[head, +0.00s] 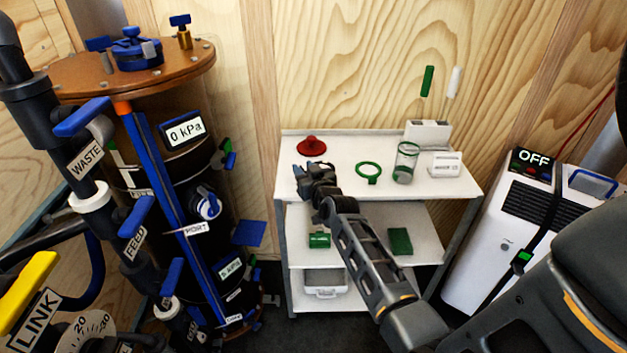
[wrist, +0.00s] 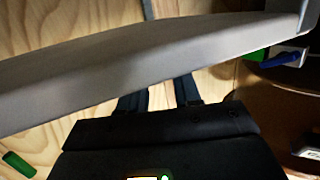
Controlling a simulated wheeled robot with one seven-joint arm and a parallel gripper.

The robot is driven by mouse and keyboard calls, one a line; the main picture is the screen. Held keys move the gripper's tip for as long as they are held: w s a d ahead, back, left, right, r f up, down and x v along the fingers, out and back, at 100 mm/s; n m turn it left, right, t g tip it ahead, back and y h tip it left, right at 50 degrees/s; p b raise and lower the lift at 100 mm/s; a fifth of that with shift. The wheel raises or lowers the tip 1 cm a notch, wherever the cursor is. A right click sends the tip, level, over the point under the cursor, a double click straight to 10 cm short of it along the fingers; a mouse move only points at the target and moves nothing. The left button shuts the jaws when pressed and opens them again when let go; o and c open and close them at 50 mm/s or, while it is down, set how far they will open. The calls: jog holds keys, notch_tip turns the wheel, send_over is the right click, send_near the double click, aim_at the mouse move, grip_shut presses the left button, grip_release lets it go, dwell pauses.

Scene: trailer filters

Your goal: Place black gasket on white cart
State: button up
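The white cart (head: 340,148) stands against the wooden wall in the head view, with a top and lower shelves. My gripper (head: 308,174) is at the left part of the cart top in that view and covers part of it. In the wrist view my gripper's dark body shows at the bottom, with two dark finger parts a little apart. A broad grey slab (wrist: 150,65) crosses that view and hides the fingertips. I cannot make out a black gasket in either view, nor whether anything is between the fingers.
A red cap (head: 311,146), green ring (head: 368,173), glass jar (head: 405,162) and white box (head: 445,165) stand on the cart top. A tank (head: 130,75) with pipes and blue levers is at left. A white unit (head: 480,265) is at right.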

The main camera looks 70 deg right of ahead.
jog(key=s+a+r+n+t+y, duration=0.15)
jog(key=s+a, duration=0.35)
jog(key=a, duration=0.5)
jog(key=s+a+n+y, duration=0.15)
jog(key=s+a, duration=0.35)
jog(key=a, duration=0.6)
jog(key=s+a+n+t+y, duration=0.15)
jog(key=s+a, duration=0.35)
jog(key=a, duration=0.5)
jog(key=s+a+r+n+y, duration=0.4)
jog(key=s+a+r+y, duration=0.3)
jog(key=s+a+r, duration=0.3)
jog(key=s+a+b, duration=0.1)
jog(key=s+a, duration=0.1)
jog(key=s, duration=0.1)
jog(key=shift+a+r, duration=0.15)
jog(key=shift+r, duration=0.05)
jog(key=shift+s+n, duration=0.1)
jog(key=shift+n, duration=0.15)
